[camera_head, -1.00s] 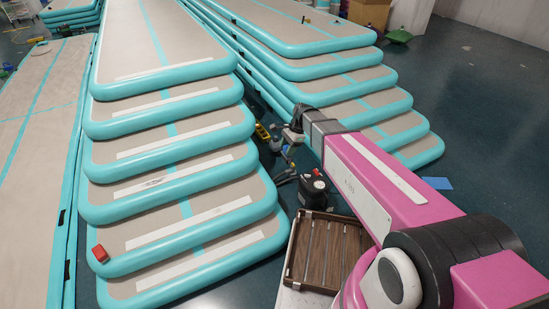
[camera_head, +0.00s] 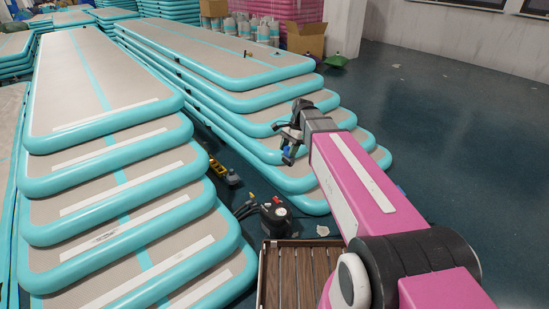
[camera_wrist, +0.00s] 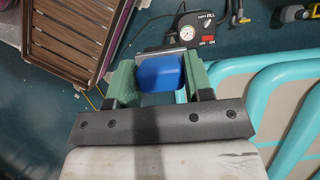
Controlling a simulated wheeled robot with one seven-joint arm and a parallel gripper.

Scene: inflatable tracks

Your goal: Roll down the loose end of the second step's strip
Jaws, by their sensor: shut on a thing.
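A stepped stack of beige mats with teal edges (camera_head: 30,225) stands at left in the head view, a white strip across each step. The strip on the second step from the bottom (camera_head: 150,268) runs near the lower picture edge; its left end is cut off or hard to make out, and I cannot tell a loose end. My gripper (camera_head: 289,147) is out over the floor side, right of this stack. In the wrist view my gripper (camera_wrist: 160,80) is shut on a blue object (camera_wrist: 161,73) between its green fingers. I cannot tell what the blue object is.
A second stepped stack (camera_head: 240,75) stands behind my gripper. A black pump with a gauge (camera_head: 275,215) and a slatted wooden crate (camera_head: 262,275) stand on the floor between the stacks and my arm. A cardboard box (camera_head: 306,38) is at the back. Open dark floor (camera_head: 450,130) lies right.

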